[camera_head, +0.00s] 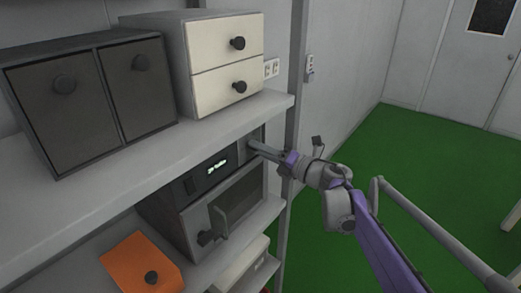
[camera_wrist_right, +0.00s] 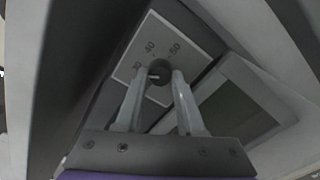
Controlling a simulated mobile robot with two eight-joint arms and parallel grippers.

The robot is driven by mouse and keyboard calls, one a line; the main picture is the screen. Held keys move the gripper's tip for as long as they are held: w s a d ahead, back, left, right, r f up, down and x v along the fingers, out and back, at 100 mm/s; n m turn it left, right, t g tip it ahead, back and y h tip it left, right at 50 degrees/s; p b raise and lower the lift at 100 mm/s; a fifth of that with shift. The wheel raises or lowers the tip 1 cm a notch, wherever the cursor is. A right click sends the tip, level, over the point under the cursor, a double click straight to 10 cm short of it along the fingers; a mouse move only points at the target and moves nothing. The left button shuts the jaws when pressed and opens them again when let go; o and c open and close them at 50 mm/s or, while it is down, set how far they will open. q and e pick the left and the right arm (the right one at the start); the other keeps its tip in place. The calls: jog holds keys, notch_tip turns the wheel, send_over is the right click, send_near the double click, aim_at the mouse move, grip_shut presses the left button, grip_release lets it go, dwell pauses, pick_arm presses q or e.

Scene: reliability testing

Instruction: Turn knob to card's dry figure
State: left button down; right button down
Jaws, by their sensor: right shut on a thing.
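The knob (camera_wrist_right: 160,72) is dark and round, on a pale dial plate (camera_wrist_right: 190,47) with printed figures; 40 and 50 can be read, and another at the left is partly hidden. A small pale mark shows at the knob's left side. The dial is on the front of a grey oven-like appliance (camera_head: 190,222) with a lit display (camera_head: 217,167), too small to read. My right gripper (camera_head: 254,147) is shut on the knob, one finger on each side, as the right wrist view (camera_wrist_right: 159,78) shows. I cannot make out a card. My left gripper is out of view.
The appliance stands under a grey shelf (camera_head: 150,137) holding a dark two-door cabinet (camera_head: 110,95) and a cream drawer unit (camera_head: 222,80). An orange box (camera_head: 135,258) sits lower left. A shelf post (camera_head: 296,50) rises close to the gripper. Green floor (camera_head: 400,150) is open at right.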

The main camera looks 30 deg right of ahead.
jog(key=c, duration=0.5)
grip_release()
jog(key=shift+c, duration=0.2)
jog(key=shift+s, duration=0.15)
jog(key=b+v, duration=0.1)
jog(key=v, duration=0.9)
jog(key=shift+s, duration=0.3)
jog(key=shift+w+r, duration=0.1)
